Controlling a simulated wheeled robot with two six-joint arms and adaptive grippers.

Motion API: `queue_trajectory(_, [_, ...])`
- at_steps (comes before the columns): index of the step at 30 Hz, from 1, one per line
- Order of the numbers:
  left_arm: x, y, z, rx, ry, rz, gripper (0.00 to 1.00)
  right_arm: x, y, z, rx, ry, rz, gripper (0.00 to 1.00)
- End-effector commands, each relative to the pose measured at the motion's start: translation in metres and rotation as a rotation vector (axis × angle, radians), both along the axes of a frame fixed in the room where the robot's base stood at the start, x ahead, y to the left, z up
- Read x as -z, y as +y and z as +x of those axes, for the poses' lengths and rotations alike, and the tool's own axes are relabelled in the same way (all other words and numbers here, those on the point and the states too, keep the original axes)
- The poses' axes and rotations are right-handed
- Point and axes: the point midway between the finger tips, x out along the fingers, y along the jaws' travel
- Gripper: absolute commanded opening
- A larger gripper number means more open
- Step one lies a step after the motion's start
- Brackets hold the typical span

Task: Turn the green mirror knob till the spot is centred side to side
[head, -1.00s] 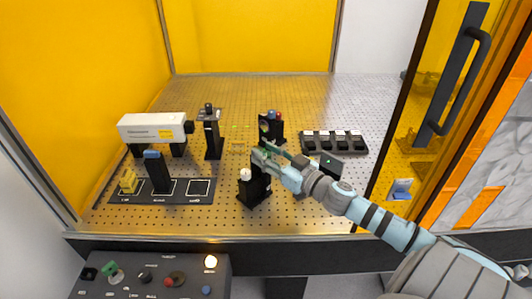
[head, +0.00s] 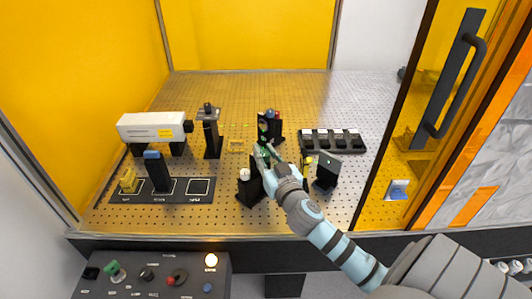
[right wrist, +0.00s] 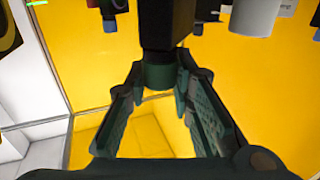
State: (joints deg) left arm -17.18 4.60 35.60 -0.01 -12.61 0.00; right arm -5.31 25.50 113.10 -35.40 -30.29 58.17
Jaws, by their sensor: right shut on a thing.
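My right gripper (head: 266,154) is at the middle of the perforated table, just in front of a black mirror mount (head: 264,128). In the right wrist view its two fingers are closed about a dark green round knob (right wrist: 158,76) below a black block (right wrist: 165,22). In the head view the fingers and arm hide this knob. A small dark screen (head: 327,168) stands to the right of the gripper. A tiny green spot shows on its upper part; its exact centring is too small to tell. My left gripper is out of view.
A black post with a white top (head: 244,176) stands close to the left of my gripper. A white laser box (head: 150,127) and a tall black post (head: 211,135) are farther left. A black rack (head: 333,142) lies behind the screen. A control panel (head: 150,276) is at front left.

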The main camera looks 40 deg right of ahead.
Motion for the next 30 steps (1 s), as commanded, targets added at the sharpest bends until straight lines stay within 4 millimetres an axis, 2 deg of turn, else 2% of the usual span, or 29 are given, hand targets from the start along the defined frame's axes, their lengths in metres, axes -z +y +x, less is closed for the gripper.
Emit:
queue_trajectory(1, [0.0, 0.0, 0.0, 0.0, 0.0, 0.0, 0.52, 0.001, 0.0, 0.0, 0.001, 0.002, 0.0, 0.26])
queue_trajectory(4, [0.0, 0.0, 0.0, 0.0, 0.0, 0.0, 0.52, 0.001, -0.001, 0.0, 0.0, 0.002, 0.0, 0.42])
queue_trajectory(13, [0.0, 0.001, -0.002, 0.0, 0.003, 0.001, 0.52, 0.001, 0.0, -0.001, -0.001, 0.002, 0.0, 0.43])
queue_trajectory(16, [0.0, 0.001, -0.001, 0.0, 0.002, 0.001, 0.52, 0.002, 0.002, -0.01, -0.001, 0.004, -0.002, 0.43])
queue_trajectory(20, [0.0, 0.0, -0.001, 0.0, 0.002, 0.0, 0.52, 0.002, 0.011, -0.038, -0.003, 0.005, -0.001, 0.43])
queue_trajectory(25, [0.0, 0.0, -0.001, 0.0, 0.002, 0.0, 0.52, 0.003, 0.024, -0.084, -0.002, 0.007, 0.0, 0.43])
queue_trajectory(30, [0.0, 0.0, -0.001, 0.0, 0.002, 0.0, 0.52, 0.002, 0.032, -0.111, -0.001, 0.004, 0.0, 0.43])
